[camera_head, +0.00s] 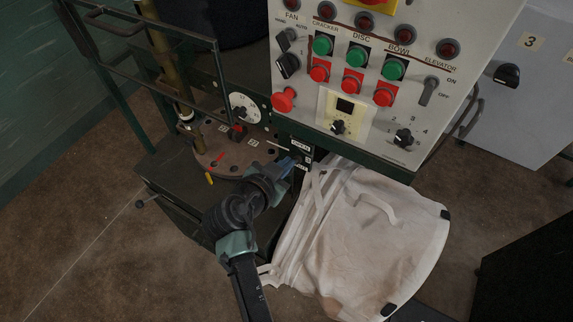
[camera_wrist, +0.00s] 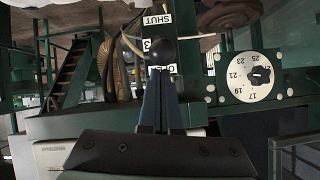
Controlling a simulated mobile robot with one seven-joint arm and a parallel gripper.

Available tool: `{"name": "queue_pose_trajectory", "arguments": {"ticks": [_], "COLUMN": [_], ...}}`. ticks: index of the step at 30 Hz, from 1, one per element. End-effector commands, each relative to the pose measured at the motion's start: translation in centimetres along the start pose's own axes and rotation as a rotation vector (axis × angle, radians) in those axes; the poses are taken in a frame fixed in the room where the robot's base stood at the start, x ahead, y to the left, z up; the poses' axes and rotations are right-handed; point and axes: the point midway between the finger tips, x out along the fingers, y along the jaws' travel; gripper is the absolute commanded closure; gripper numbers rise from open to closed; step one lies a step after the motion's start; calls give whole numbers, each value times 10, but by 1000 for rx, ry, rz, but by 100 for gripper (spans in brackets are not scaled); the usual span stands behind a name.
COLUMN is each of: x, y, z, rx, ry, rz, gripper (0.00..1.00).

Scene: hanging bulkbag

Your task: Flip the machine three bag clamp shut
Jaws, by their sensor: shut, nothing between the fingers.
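The machine three bag clamp has a label plate (camera_wrist: 157,19) reading SHUT, with a 3 and a partly hidden second word below it, in the wrist view. A dark rounded part (camera_wrist: 163,50), seemingly the clamp lever, lies between the two words, just beyond my fingertips. My gripper (camera_wrist: 160,78) is shut with nothing between its blue fingers. I cannot tell whether it touches the lever. In the head view my gripper (camera_head: 294,163) is beside the small labels (camera_head: 300,146) under the control panel, hiding much of the clamp. The white bag (camera_head: 365,235) hangs just right of it.
The control panel (camera_head: 400,80) with buttons and knobs overhangs the clamp. A round plate (camera_head: 225,158) and a white dial (camera_head: 243,107) lie left of my gripper; the dial also shows in the wrist view (camera_wrist: 245,88). Bare floor (camera_head: 90,250) is at the lower left.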

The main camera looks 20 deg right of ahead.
Motion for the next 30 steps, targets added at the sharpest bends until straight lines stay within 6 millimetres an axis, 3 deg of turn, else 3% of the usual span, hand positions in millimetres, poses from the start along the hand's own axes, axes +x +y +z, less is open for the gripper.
{"name": "queue_pose_trajectory", "arguments": {"ticks": [20,30], "x": [-1,1], "y": [2,4], "z": [11,26], "rx": [-3,-8], "ry": [79,171], "rz": [-16,-35], "gripper": [100,100]}}
